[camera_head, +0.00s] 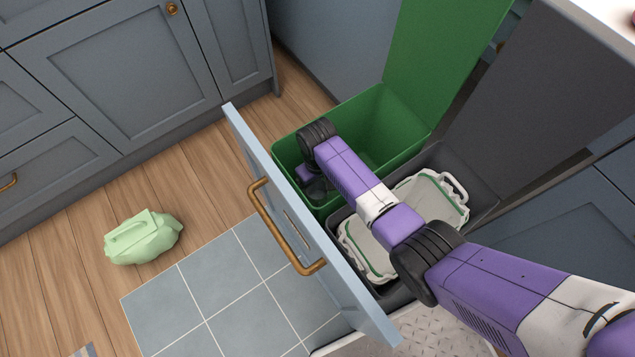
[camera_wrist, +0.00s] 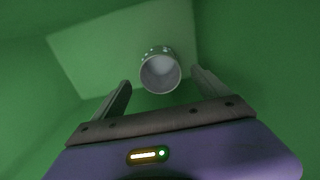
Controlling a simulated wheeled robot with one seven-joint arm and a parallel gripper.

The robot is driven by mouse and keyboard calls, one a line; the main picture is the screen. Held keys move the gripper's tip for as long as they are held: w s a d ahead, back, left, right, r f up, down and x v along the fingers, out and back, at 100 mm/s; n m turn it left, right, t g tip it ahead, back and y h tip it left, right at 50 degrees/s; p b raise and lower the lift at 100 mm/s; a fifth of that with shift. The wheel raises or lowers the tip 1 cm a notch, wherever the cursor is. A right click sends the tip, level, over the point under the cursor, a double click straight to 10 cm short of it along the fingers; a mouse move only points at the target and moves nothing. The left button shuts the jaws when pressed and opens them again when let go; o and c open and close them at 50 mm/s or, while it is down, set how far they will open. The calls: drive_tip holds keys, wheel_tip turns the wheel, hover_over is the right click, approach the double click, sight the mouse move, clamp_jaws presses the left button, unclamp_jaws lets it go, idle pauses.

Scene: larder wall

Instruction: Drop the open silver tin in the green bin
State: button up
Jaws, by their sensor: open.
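The green bin (camera_head: 375,112) stands in the pulled-out drawer, with its green lid (camera_head: 440,60) raised behind it. My gripper (camera_head: 317,190) reaches down into the bin at its left end. The wrist view shows the gripper (camera_wrist: 160,77) open, fingers spread, with green bin walls (camera_wrist: 95,55) all round. The silver tin (camera_wrist: 160,72) appears between and beyond the fingertips, apart from both, its open round mouth facing the camera. Whether it rests on the bin's floor or is still in the air I cannot tell. The tin is hidden in the head view.
A dark grey bin (camera_head: 483,187) with a white, green-edged container (camera_head: 360,250) inside stands beside the green bin. The blue drawer front (camera_head: 300,215) with its brass handle (camera_head: 285,235) lies to the left. A pale green bag-like object (camera_head: 143,238) sits on the wooden floor.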

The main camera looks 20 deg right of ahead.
wheel_tip(320, 180, up, 12)
drive_tip(key=p, duration=0.4)
drive_tip(key=shift+r, duration=0.1)
idle(0.3)
